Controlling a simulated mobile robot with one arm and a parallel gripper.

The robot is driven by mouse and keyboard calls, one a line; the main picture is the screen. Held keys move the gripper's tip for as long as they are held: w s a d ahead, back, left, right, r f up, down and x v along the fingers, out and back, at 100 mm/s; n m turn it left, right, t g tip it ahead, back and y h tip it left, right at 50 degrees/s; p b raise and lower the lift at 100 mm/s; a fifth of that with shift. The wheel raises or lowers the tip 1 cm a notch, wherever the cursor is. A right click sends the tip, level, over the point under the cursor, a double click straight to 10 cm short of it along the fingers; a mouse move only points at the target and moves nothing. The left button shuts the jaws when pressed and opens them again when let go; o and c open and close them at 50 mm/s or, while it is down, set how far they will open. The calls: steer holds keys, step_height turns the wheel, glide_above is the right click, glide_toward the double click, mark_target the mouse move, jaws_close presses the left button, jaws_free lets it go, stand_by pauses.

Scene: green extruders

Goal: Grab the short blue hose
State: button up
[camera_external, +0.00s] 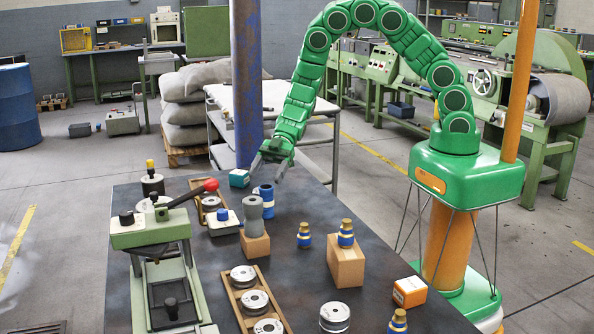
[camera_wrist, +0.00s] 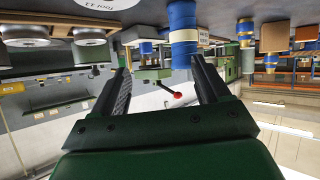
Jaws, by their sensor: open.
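The short blue hose (camera_external: 266,196) appears to be the blue cylinder standing on the dark table, partly hidden by a grey cylinder in the external view. What looks like the same blue cylinder (camera_wrist: 183,18) is near the top of the wrist view, which is upside down. My gripper (camera_external: 268,168) hangs above the far edge of the table, above and behind the blue cylinder. Its jaws are open and empty. The fingers (camera_wrist: 158,72) in the wrist view are apart, with the cylinder up and right of the gap.
Blue-and-gold fittings (camera_external: 304,237) stand to the right. A press with a red-knobbed lever (camera_external: 211,185) is at left.

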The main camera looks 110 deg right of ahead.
mark_target(269, 188)
steer(key=shift+s+a+f+y, duration=0.2)
steer(key=shift+s+a+y, duration=0.15)
steer(key=shift+a, duration=0.2)
steer(key=shift+s+a+f+y, duration=0.2)
steer(key=shift+a+y, duration=0.15)
steer(key=shift+a, duration=0.15)
steer(key=shift+x, duration=1.25)
steer(key=shift+w+a+f, duration=0.1)
steer(key=shift+w+a, duration=0.2)
steer(key=shift+a, duration=0.4)
steer(key=shift+w+a+f, duration=0.1)
steer(key=shift+w+a, duration=0.15)
steer(key=shift+a, duration=0.4)
steer(key=shift+x, duration=1.25)
steer(key=shift+d, duration=0.1)
steer(key=c, duration=1.1)
